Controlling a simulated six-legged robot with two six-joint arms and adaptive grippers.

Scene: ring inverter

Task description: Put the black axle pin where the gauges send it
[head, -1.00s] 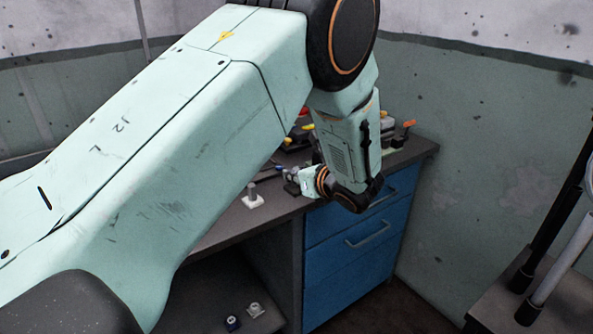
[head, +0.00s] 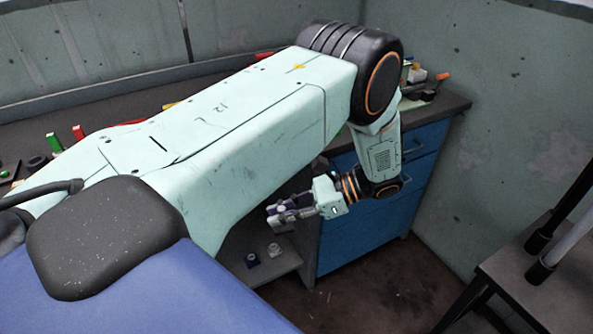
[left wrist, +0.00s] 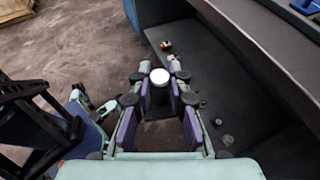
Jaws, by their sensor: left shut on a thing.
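My left gripper (head: 277,213) is in front of the bench, below the worktop and above the lower shelf. In the left wrist view, its fingers (left wrist: 160,85) are shut on a short dark pin with a pale round end (left wrist: 160,76). It looks like the black axle pin, though the fingers hide part of it. Two small holders, one dark blue (head: 252,260) and one pale (head: 274,250), stand on the lower shelf, apart from the gripper. No gauges can be made out.
Blue drawers (head: 360,215) stand right of the lower shelf (head: 285,264). In the left wrist view, an orange-and-white item (left wrist: 166,46) and other small things lie on the shelf. Bare floor lies in front. A dark stand (head: 545,275) is at right.

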